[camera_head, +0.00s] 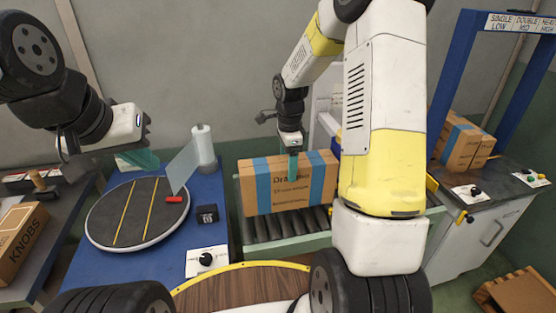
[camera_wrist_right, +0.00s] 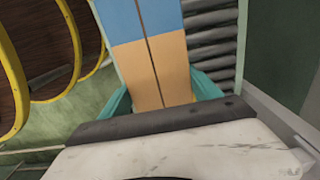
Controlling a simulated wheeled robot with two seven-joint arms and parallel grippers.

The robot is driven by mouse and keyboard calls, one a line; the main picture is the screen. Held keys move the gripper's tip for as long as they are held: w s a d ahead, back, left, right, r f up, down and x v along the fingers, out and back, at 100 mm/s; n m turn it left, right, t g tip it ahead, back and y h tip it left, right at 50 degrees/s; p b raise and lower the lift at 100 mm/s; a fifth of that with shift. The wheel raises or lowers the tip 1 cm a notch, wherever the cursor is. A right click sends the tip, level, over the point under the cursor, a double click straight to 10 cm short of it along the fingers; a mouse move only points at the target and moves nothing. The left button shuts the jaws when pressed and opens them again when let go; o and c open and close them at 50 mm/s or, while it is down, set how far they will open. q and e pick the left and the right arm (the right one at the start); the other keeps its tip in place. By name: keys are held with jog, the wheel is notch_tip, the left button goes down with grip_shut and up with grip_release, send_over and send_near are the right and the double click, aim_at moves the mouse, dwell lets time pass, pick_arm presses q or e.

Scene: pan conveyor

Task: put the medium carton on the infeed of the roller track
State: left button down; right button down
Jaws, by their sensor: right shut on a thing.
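The brown carton with blue stripes (camera_head: 262,190) is over the roller track (camera_head: 285,226) in the head view. Its printed long side faces me, and I cannot tell whether its underside touches the rollers. My right gripper (camera_head: 293,166) reaches down onto it from above. In the right wrist view, the teal fingers of the right gripper (camera_wrist_right: 163,100) press on both sides of the carton (camera_wrist_right: 150,65), with rollers (camera_wrist_right: 212,50) beside it. My left gripper (camera_head: 138,159) hangs above the blue table, away from the carton; its finger gap is not clear.
A round turntable (camera_head: 105,222) and a white roll (camera_head: 203,146) are on the blue table (camera_head: 165,262). Banded cartons (camera_head: 462,145) stand under a blue frame (camera_head: 462,60) at right. My right arm hides the track's right part.

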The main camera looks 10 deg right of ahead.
jog(key=shift+w, duration=0.55)
jog(key=shift+w+f, duration=0.15)
jog(key=shift+w, duration=0.05)
jog(key=shift+f, duration=1.7)
jog(key=shift+c, duration=0.7)
grip_release()
